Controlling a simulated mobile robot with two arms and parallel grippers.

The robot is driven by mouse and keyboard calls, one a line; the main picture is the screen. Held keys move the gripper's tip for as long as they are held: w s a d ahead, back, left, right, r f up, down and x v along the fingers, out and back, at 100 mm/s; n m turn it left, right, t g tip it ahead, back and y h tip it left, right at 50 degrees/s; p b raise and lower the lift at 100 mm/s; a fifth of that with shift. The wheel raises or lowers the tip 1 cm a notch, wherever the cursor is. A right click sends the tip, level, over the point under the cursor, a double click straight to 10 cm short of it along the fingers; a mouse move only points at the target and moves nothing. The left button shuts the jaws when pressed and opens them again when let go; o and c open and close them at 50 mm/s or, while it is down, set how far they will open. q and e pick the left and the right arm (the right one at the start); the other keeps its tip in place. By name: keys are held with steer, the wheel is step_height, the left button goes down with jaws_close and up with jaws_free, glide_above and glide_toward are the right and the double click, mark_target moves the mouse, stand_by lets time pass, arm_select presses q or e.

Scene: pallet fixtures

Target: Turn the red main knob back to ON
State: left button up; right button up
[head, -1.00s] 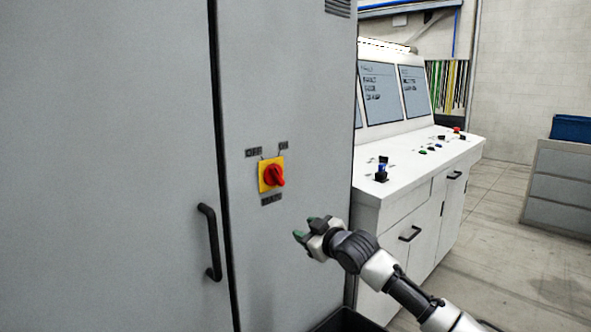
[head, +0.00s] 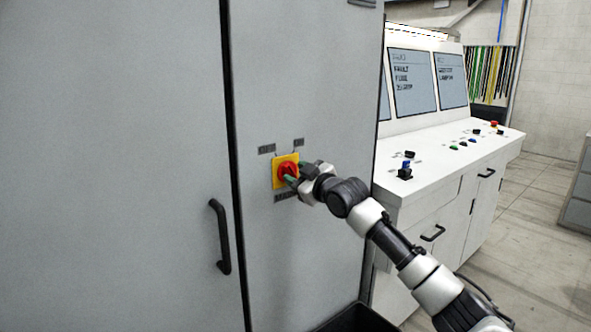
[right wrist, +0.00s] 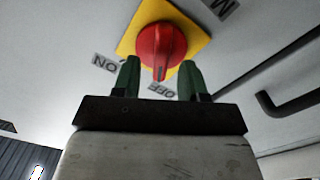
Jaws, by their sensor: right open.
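The red main knob (head: 287,168) sits on a yellow square plate (head: 278,183) on the grey cabinet door. In the right wrist view the knob (right wrist: 162,48) has its grip ridge pointing down, towards the OFF label (right wrist: 161,90); the ON label (right wrist: 105,63) is to the left. My right gripper (head: 291,181) is at the plate's lower right and partly covers it. In the right wrist view its two green fingertips (right wrist: 159,72) are apart, one either side of the ridge's lower end; I cannot tell whether they touch it. My left gripper is not in view.
A black door handle (head: 220,237) is on the cabinet, left of the knob. A white console (head: 440,160) with screens and buttons stands to the right. A dark bin (head: 358,318) is on the floor below my right arm. The door around the plate is flat and clear.

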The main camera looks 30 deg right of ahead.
steer(key=shift+w+a, duration=0.1)
steer(key=shift+w, duration=0.4)
jaws_close()
